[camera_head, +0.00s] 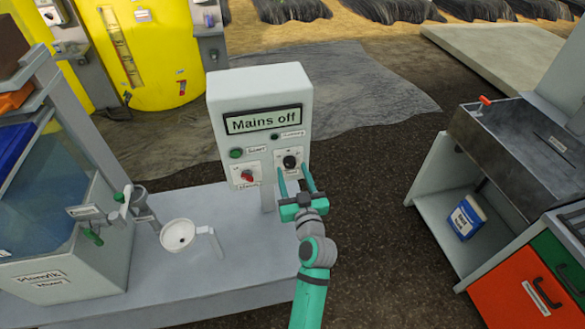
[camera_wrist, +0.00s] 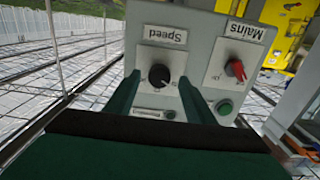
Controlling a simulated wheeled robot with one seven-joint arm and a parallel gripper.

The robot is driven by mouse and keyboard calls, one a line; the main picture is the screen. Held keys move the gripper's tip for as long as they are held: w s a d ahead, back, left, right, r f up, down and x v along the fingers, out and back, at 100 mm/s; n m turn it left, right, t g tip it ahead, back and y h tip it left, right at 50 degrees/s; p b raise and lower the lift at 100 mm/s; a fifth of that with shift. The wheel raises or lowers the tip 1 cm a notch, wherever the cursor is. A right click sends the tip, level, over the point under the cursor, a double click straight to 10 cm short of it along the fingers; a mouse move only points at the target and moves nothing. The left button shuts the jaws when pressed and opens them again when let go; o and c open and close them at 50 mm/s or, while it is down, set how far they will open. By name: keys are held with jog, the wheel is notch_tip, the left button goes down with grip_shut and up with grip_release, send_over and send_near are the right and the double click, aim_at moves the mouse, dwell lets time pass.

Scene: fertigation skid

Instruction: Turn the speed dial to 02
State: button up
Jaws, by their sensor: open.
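The control box (camera_head: 258,90) stands on a post at the edge of the grey bench, with a display reading "Mains off". The black speed dial (camera_head: 291,162) is on its lower right; the wrist view shows the same dial (camera_wrist: 159,75) upside down under a "Speed" label. The dial's setting is too small to read. My gripper (camera_head: 294,177) is open just in front of the box, its fingers on either side of the dial in the wrist view, apart from it. The red mains switch (camera_head: 247,175) is left of the dial.
A green button (camera_head: 236,154) sits on the panel close to the dial. A metal sink (camera_head: 520,140) stands at right, with open ground between.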

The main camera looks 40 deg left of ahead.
aim_at(290, 162)
jog(key=shift+x, duration=1.25)
jog(key=shift+c, duration=0.3)
jog(key=shift+w, duration=0.1)
jog(key=c, duration=1)
jog(key=shift+w+d+m, duration=0.1)
jog(key=shift+d+m, duration=0.1)
jog(key=shift+m, duration=0.2)
jog(key=m, duration=0.3)
jog(key=shift+a, duration=0.2)
jog(key=m, duration=0.2)
jog(key=shift+s+m, duration=0.3)
jog(key=m, duration=0.5)
jog(key=shift+m, duration=0.3)
